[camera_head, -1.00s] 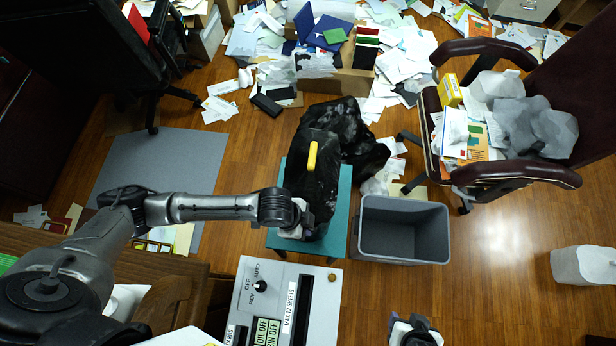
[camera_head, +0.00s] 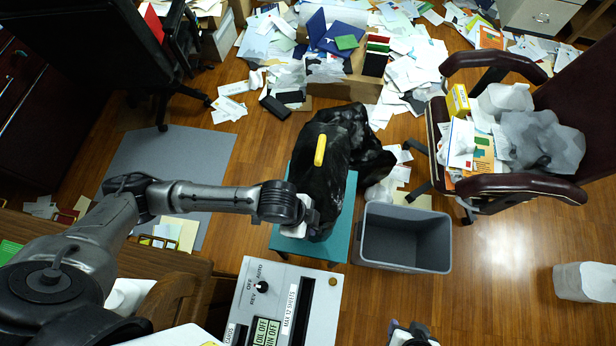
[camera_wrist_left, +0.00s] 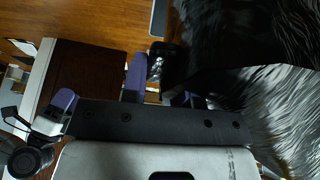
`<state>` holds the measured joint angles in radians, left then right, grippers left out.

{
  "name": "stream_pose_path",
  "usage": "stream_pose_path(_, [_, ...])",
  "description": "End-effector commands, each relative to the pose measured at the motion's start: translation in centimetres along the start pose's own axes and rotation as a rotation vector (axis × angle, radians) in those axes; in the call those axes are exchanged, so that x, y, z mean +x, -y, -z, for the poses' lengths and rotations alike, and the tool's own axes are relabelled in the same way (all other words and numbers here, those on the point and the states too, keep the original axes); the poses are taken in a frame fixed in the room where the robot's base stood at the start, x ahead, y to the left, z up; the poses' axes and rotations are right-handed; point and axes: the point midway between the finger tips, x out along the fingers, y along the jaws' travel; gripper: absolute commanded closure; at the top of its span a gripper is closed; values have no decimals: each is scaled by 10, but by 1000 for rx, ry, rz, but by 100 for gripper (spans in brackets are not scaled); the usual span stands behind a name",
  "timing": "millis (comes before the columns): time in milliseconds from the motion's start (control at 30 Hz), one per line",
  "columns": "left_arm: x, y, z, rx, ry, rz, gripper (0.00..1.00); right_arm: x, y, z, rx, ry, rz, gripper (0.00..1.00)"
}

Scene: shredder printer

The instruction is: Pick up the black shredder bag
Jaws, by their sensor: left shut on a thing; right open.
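The black shredder bag (camera_head: 318,190) stands on a teal stool (camera_head: 341,236), bulky and crumpled, with a yellow piece (camera_head: 320,150) on its upper part. Its dark folds spread up and right behind it. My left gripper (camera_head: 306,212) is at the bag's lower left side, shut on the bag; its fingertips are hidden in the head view. In the left wrist view the bag (camera_wrist_left: 260,90) fills the right side beside the purple fingers. My right gripper (camera_head: 408,337) is open at the bottom edge, mostly cut off and apart from the bag.
A grey bin (camera_head: 405,238) stands right of the stool. A grey control panel (camera_head: 285,305) is in front of it. A chair (camera_head: 510,187) loaded with papers is at the right. Scattered papers cover the floor behind. The floor at right is mostly clear.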

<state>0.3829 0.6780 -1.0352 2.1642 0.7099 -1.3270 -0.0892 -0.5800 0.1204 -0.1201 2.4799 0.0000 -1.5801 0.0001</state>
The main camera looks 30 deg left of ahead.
Motion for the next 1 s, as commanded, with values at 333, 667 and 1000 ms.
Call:
stream_pose_path(333, [-22, 1, 10, 2, -2, 3, 100, -6, -2, 2, -5, 1, -4, 45])
stream_pose_path(667, [-31, 1, 13, 1, -2, 3, 100, -8, 0, 2, 0, 0, 0, 45])
stream_pose_path(1000, [-33, 1, 14, 1, -2, 3, 100, -8, 1, 3, 5, -1, 4, 45])
